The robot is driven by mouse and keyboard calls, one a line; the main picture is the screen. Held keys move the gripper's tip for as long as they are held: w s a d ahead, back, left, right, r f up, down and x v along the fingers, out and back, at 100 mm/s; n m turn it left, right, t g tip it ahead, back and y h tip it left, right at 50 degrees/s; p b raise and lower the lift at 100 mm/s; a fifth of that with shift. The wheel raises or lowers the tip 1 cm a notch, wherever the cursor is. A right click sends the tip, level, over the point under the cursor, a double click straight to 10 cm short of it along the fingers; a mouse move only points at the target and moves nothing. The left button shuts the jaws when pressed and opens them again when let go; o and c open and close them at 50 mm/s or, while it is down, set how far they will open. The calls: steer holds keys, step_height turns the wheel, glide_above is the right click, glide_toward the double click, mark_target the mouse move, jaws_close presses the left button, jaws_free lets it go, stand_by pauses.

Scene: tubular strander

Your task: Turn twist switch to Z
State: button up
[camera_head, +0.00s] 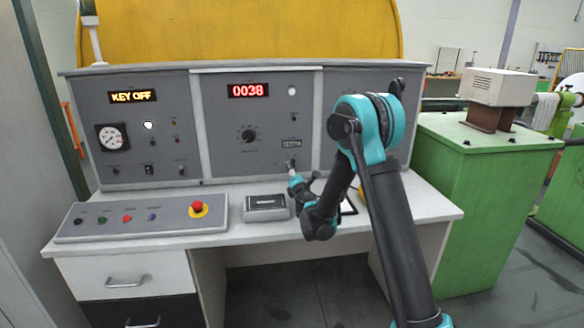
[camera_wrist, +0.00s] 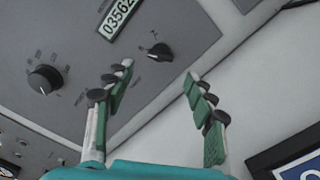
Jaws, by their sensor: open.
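The twist switch is a small black knob (camera_wrist: 160,52) on the grey panel, below the counter in the wrist view. The small markings around it are too fine to read, so I cannot tell which position it points to. My gripper (camera_wrist: 158,74) is open and empty, its two fingers spread on either side of the line to the switch. The switch shows just beyond and between the fingertips, and I see no contact. In the head view my gripper (camera_head: 291,172) is close to the lower part of the middle panel and largely hides the switch there.
A mechanical counter (camera_head: 291,143) sits above the switch. A larger round dial knob (camera_head: 249,134) is to its left. A red display (camera_head: 248,90) reads 0038, and another display (camera_head: 133,97) reads KEY OFF. A button box (camera_head: 140,217) and a small grey box (camera_head: 266,207) occupy the desk.

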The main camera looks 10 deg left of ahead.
steer(key=x, duration=0.6)
steer(key=shift+w, duration=0.25)
steer(key=c, duration=1.2)
steer(key=shift+o, duration=0.2)
steer(key=shift+m, duration=0.4)
steer(key=m, duration=0.5)
steer(key=shift+r, duration=0.1)
steer(key=m, duration=0.6)
steer(key=shift+r, duration=0.1)
